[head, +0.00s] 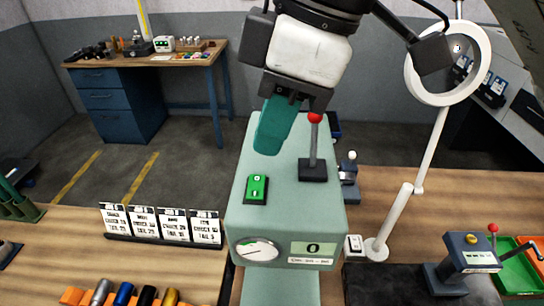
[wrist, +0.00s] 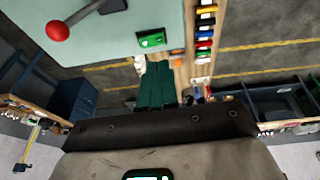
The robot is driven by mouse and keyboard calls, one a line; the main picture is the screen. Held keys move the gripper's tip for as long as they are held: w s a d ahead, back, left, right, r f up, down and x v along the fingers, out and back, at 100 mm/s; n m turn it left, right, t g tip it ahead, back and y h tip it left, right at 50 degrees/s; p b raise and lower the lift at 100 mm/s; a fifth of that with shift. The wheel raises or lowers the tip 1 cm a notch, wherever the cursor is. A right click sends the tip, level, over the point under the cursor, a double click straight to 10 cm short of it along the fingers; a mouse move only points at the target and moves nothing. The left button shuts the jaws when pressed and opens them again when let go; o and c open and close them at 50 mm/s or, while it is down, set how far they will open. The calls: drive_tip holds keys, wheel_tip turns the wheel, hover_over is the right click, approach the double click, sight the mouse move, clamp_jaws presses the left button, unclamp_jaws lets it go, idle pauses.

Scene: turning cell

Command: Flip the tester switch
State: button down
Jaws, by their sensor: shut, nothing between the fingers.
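The tester (head: 302,214) is a pale green box with a dial and a panel reading 0 on its front. Its switch (head: 257,188) is a bright green rocker in a dark frame on the left of the top face. The switch also shows in the wrist view (wrist: 152,38); which way it is tipped I cannot tell. My gripper (head: 268,147) has teal fingers, shut and empty, pointing down above the back of the tester's top. It appears apart from the switch. The fingers also show in the wrist view (wrist: 158,68).
A lever with a red knob (head: 315,118) stands on the tester's top, right of my fingers. A white ring lamp (head: 407,62) on a stand is to the right. A row of cards (head: 161,224) stands left of the tester. A small red-knobbed device (head: 471,255) is at right.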

drive_tip(key=v, duration=0.6)
drive_tip(key=shift+w+r+b, duration=0.3)
drive_tip(key=shift+r+b, duration=0.1)
drive_tip(key=shift+b, duration=0.05)
drive_tip(key=shift+d+b, duration=0.2)
drive_tip(key=shift+b, duration=0.1)
